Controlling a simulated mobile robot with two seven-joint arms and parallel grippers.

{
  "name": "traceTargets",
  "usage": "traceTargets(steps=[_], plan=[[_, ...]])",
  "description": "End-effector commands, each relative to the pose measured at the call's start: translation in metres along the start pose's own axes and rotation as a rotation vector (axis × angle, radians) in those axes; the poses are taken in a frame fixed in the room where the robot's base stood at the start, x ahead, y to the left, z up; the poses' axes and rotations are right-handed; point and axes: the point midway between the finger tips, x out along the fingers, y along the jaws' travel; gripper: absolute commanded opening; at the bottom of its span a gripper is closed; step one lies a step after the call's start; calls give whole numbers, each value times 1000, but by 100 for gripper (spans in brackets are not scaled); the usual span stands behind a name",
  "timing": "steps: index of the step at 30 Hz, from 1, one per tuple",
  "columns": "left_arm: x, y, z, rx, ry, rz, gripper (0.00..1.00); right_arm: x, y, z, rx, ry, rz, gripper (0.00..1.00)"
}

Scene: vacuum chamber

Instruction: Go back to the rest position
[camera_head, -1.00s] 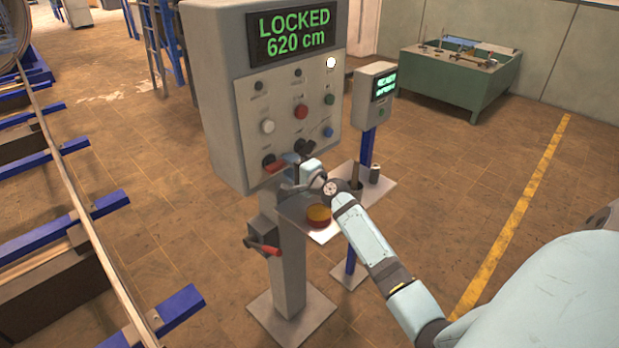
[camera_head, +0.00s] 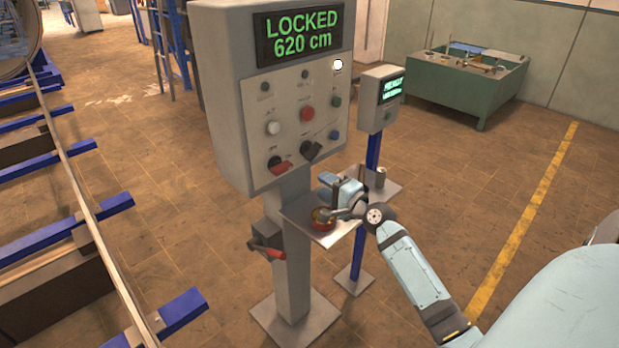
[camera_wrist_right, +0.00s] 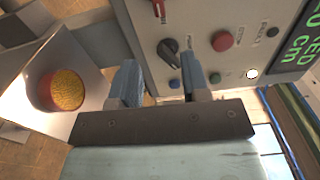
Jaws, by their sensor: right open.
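My right arm (camera_head: 415,275) comes in from the lower right. Its gripper (camera_head: 328,196) is in front of the control panel, over the small shelf below it. In the right wrist view the gripper (camera_wrist_right: 160,82) shows two separated blue-grey fingers with nothing between them. The grey control panel (camera_head: 230,115) has a green display (camera_head: 300,33) reading "LOCKED 620 cm". Its red-handled knob (camera_head: 280,168) and black knob (camera_head: 312,150) are apart from the gripper. My left gripper does not show.
A red-and-yellow round object (camera_wrist_right: 67,90) stands on the shelf (camera_head: 330,236) close to my gripper. A red lever (camera_head: 268,250) sticks out from the post. A smaller display post (camera_head: 372,150) stands behind. Blue-and-brown rails (camera_head: 95,215) lie left; the floor at right is open.

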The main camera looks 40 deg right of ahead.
Motion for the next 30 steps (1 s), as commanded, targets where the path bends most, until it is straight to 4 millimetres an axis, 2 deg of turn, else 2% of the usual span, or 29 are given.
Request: traceTargets(steps=[8, 11, 14, 16, 18, 21, 24, 27, 30], plan=[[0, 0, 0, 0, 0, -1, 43, -1, 3, 2, -12, -2, 7, 43], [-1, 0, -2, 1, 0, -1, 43, -7, 22, 18, -92, -15, 53, 43], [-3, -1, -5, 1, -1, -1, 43, -23, 59, 52, -279, -54, 141, 43], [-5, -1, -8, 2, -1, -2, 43, -43, 92, 85, -462, -106, 212, 43], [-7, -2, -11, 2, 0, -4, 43, -69, 124, 122, -660, -174, 275, 43], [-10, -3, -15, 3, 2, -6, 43, -111, 162, 173, -938, -291, 333, 43], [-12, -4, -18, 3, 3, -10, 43, -153, 187, 219, -1182, -410, 353, 43], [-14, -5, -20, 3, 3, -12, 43, -188, 202, 256, -1372, -508, 345, 43], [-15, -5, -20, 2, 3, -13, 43, -211, 208, 279, -1497, -571, 327, 43]])
